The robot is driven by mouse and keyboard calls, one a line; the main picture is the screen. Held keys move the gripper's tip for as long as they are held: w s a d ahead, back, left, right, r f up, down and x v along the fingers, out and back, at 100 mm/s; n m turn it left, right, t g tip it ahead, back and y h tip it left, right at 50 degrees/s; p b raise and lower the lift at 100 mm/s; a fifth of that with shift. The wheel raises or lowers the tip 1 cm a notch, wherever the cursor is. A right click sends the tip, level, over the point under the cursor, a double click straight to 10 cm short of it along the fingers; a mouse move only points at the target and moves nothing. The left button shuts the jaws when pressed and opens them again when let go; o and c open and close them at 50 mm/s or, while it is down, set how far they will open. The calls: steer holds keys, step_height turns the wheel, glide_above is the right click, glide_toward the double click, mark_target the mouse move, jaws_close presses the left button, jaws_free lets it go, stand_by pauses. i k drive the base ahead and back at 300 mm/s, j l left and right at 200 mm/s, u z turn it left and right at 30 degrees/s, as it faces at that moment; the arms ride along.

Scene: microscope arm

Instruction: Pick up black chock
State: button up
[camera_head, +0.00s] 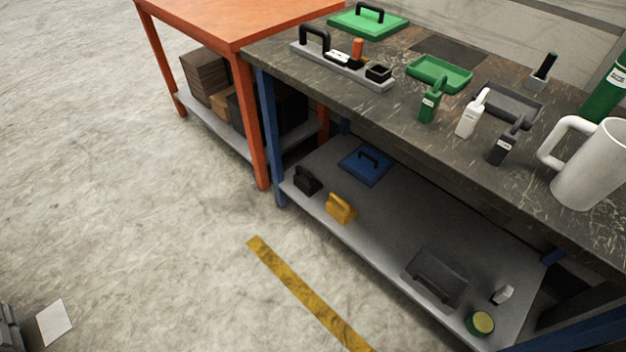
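The black chock (307,180) sits on the grey lower shelf (400,235) of the workbench, near the shelf's left end and close to its front edge. It is a small dark block with a raised top. A yellow chock (340,208) of similar shape stands just right of it, a small gap apart. My gripper is not in view, so its state does not show.
A blue lid with a handle (367,164) lies behind the chocks. A dark tray (436,279) and a green-yellow tin (480,323) are further right. The benchtop (400,110) overhangs the shelf. A blue leg (270,140) stands left.

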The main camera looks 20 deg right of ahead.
mark_target(308, 185)
steer(key=j+z, duration=0.1)
steer(key=z, duration=0.4)
steer(key=i+j+z, duration=0.2)
steer(key=j, duration=0.15)
steer(key=i+j+z, duration=0.25)
steer(key=j+z, duration=0.2)
steer(key=j, duration=0.25)
steer(key=i+j, duration=0.15)
steer(key=j, duration=0.45)
steer(key=i+j+z, duration=0.1)
steer(key=j, duration=0.5)
steer(key=i+j, duration=0.15)
steer(key=j, duration=0.45)
steer(key=i+j+z, duration=0.1)
steer(key=j, duration=0.5)
steer(key=i+j, duration=0.1)
steer(key=j, duration=0.5)
steer(key=z, duration=0.05)
